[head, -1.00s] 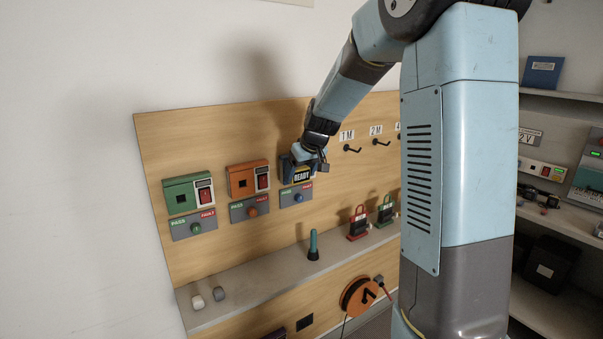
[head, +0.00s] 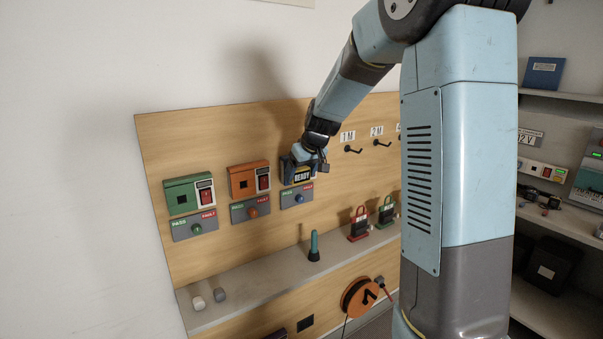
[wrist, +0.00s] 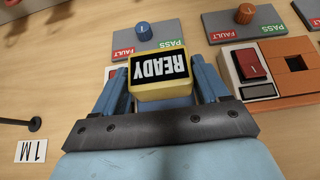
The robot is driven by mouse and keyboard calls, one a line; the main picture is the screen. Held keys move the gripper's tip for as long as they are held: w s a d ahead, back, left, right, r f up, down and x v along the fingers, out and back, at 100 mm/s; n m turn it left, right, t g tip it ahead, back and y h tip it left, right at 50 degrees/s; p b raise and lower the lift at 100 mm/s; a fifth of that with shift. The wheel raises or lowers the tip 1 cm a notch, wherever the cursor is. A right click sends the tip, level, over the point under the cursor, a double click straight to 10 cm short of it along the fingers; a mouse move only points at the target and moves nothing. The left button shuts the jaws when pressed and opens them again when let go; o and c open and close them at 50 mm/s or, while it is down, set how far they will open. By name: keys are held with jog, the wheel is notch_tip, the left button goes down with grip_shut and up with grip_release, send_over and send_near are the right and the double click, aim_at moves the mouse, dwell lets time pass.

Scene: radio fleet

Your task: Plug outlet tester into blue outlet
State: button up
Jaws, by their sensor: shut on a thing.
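The outlet tester (wrist: 162,92) is a yellow block with a black display reading READY, upside down in the wrist view. My gripper (wrist: 163,76) is shut on it, one blue finger on each side. In the head view my gripper (head: 305,160) holds the tester (head: 302,175) at the rightmost outlet position on the wooden board. The blue outlet is almost wholly hidden behind the gripper and tester. Its grey PASS/FAULT plate with a blue knob (head: 299,198) shows just below, and the blue knob (wrist: 143,28) shows in the wrist view. I cannot tell how deep the tester sits.
An orange outlet (head: 243,181) is close to the left of the gripper, then a green outlet (head: 182,195). Hooks (head: 353,150) are to the right. A grey ledge (head: 255,275) below holds a teal-handled tool (head: 314,246) and red and green padlock-shaped items.

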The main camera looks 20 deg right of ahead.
jog(key=o, duration=1)
jog(key=shift+o, duration=0.2)
jog(key=shift+r, duration=0.1)
jog(key=v, duration=1.3)
jog(key=shift+r, duration=0.25)
